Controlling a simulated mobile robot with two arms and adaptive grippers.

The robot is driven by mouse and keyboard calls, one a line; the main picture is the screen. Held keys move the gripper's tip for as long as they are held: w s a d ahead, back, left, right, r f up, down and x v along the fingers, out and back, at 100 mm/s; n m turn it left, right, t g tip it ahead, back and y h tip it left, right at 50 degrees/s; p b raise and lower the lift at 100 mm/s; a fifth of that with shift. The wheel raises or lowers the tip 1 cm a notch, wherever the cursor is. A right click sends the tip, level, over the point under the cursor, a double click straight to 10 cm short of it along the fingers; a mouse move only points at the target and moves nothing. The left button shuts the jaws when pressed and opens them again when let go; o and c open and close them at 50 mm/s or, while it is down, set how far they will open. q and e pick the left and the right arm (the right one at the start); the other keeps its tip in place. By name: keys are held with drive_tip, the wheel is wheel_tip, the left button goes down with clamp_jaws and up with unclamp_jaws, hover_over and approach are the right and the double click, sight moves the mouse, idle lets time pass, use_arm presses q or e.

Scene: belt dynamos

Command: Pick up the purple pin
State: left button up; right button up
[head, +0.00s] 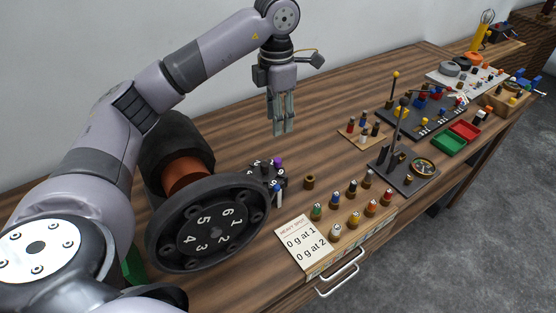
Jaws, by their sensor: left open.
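The purple pin (278,162) stands in a small dark block (256,168) on the wooden table, just right of the big numbered wheel. Only its round purple top shows clearly. A blue-topped pin (277,187) is close beside it. My left gripper (282,131) hangs above and behind the block, fingers pointing down, apart from the purple pin. It is open with nothing between its fingers. My right gripper is not in view.
The large dark wheel (208,232) numbered 1 to 6 stands left of the block. A black stand (404,178) with tall rods is to the right. Bare table (225,135) lies behind.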

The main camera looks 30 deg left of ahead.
use_arm(q)
drive_tip(key=p, duration=0.2)
hover_over(278, 159)
drive_tip(key=f, duration=0.5)
drive_tip(key=shift+s+f, duration=0.25)
drive_tip(key=shift+f, duration=0.15)
wheel_tip(278, 159, down, 3)
drive_tip(key=shift+w+a+r, duration=0.1)
drive_tip(key=shift+r, duration=0.05)
drive_tip(key=shift+f, duration=0.2)
wheel_tip(278, 159, down, 4)
drive_tip(key=p, duration=0.2)
drive_tip(key=shift+w+f+p, duration=0.1)
drive_tip(key=shift+f+p, duration=0.15)
drive_tip(key=shift+p, duration=0.15)
drive_tip(key=shift+f, duration=0.25)
drive_tip(key=shift+c, duration=1.2)
clamp_jaws()
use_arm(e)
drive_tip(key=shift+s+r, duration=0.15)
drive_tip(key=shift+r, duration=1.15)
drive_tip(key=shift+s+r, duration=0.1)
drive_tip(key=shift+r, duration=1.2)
